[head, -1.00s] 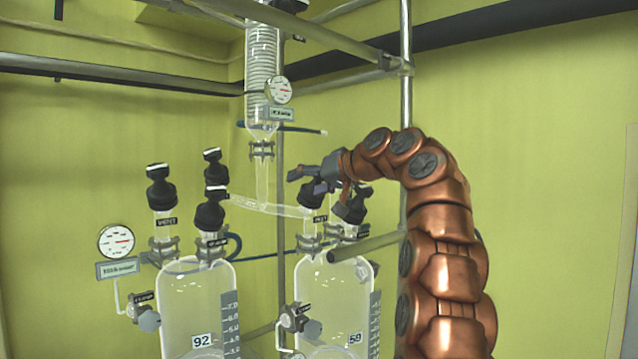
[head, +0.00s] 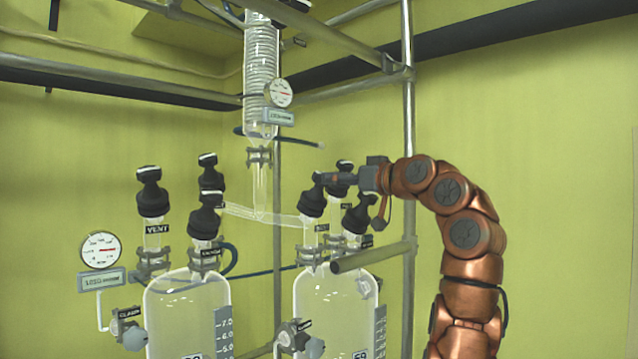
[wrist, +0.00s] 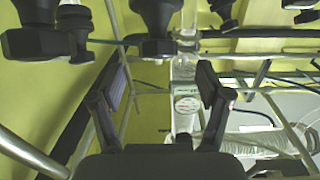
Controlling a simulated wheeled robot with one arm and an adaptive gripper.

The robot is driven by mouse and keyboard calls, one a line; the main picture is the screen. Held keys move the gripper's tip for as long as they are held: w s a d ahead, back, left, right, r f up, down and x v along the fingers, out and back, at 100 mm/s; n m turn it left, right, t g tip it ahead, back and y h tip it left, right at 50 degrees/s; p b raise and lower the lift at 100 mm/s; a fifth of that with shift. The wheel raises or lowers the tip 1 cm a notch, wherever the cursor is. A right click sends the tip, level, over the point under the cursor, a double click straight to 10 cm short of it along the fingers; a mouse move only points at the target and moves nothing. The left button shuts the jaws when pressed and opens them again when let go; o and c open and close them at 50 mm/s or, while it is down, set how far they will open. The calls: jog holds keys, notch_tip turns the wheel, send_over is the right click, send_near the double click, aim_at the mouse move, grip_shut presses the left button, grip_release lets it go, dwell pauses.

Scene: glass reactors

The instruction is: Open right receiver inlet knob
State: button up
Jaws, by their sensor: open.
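The right receiver (head: 336,305) is a clear glass vessel with several black knobs on its top. Its front-left knob (head: 312,204) stands above a small dark label that is too blurred to read surely. Another knob (head: 357,216) is at the right, and one stands behind, partly hidden by my gripper. My gripper (head: 328,180) is open and empty, reaching leftward at the height of the knob tops. In the wrist view, a black knob (wrist: 157,22) shows at the top, between and beyond my open fingers (wrist: 163,88). I cannot tell which knob that is.
The left receiver (head: 188,310), with its own knobs, stands to the left. A glass condenser (head: 261,70) hangs above. A horizontal metal bar (head: 375,254) crosses close in front of the right receiver, and an upright pole (head: 409,110) stands behind my arm.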

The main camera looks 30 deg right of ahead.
jog(key=shift+w+a+p, duration=0.25)
jog(key=shift+w+p, duration=0.25)
jog(key=shift+w, duration=1.25)
jog(key=shift+w+a+p, duration=0.2)
jog(key=shift+w+p, duration=0.25)
jog(key=shift+w, duration=1.3)
jog(key=c, duration=1.2)
jog(key=shift+r+p, duration=0.15)
jog(key=shift+p, duration=0.15)
